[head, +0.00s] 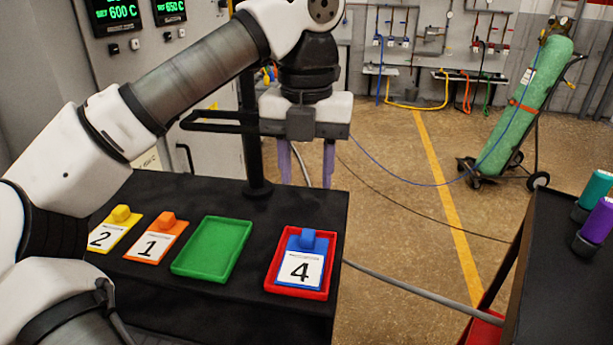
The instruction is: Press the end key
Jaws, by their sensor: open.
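My gripper (307,182) hangs pointing down above the back right part of the black table, with its two purple fingers spread apart and nothing between them. The grey furnace cabinet behind my arm carries a green-lit display (113,13) reading 600 C and another display (170,11) reading 650 C. Small dark and light keys (113,48) sit below the displays, and more keys (168,37) are to their right. Their labels are too small to read, so I cannot tell which is the end key. My arm covers part of the cabinet. My gripper is apart from the keys.
The black table (215,312) holds a yellow card 2 (119,232), an orange card 1 (155,243), an empty green tray (212,248) and a blue card 4 (302,265) in a red tray (297,292). A black post (252,135) stands near my gripper. A green cylinder (523,108) stands right.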

